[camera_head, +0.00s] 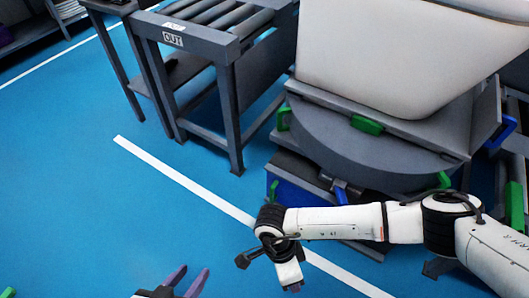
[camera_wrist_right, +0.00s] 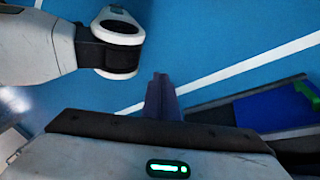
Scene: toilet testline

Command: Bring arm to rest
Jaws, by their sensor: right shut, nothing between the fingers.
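My left gripper (camera_head: 188,284) shows at the bottom edge of the head view, left of centre. Its two purple fingers are spread apart with nothing between them; most of its body is cut off by the frame. My white right arm comes in from the right and its wrist end hangs over the floor near the white line. In the right wrist view my right gripper (camera_wrist_right: 162,96) has its purple fingers together and empty, over the blue floor.
A grey roller conveyor (camera_head: 205,40) marked OUT stands at the top. A large white ceramic piece (camera_head: 400,55) rests on a grey stand (camera_head: 350,145) with green clamps, close behind my right arm. The blue floor (camera_head: 80,190) at left is clear, crossed by a white line.

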